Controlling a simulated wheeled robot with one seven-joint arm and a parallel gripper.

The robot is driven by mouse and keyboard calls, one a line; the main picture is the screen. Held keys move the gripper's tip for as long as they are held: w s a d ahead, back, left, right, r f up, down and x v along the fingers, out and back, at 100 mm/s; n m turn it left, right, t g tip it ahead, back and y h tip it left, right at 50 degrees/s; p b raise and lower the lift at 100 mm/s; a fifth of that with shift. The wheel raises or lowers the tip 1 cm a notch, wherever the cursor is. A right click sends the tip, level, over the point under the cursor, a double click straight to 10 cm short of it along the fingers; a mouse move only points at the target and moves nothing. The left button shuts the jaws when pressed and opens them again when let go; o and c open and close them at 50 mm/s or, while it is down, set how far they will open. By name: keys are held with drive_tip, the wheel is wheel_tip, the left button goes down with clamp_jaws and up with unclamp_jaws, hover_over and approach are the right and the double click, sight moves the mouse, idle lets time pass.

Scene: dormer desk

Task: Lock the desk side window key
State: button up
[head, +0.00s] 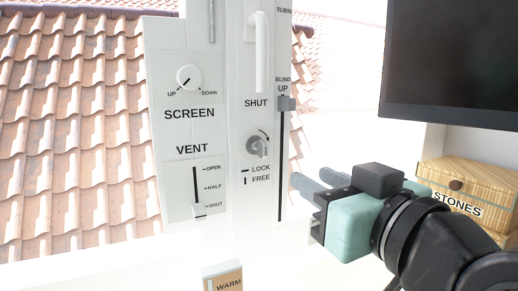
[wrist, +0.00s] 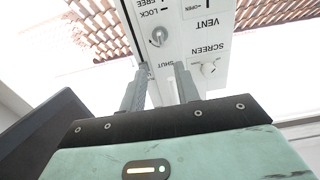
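The window key (head: 258,147) sits in a round grey lock on the white panel, under the word SHUT and a curved arrow. Its legend below pairs a flat dash with LOCK and an upright dash with FREE. The key's grip looks roughly upright, though it is small. In the wrist view the key (wrist: 158,38) shows upside down, beyond and between the fingertips. My gripper (head: 309,180) is to the right of and below the key in the head view, apart from it. In the wrist view my gripper (wrist: 160,68) has its two fingers apart with nothing between them.
A white handle (head: 262,52) stands above the key. The blind slider (head: 286,104) is right of it. The screen knob (head: 189,77) and vent slider (head: 199,210) are left. A dark monitor (head: 452,62) and a STONES box (head: 465,188) stand at the right.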

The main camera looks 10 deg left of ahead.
sight(267, 151)
drive_tip(key=p+x, duration=1.4)
drive_tip(key=x, duration=0.3)
drive_tip(key=shift+p, duration=0.35)
clamp_jaws()
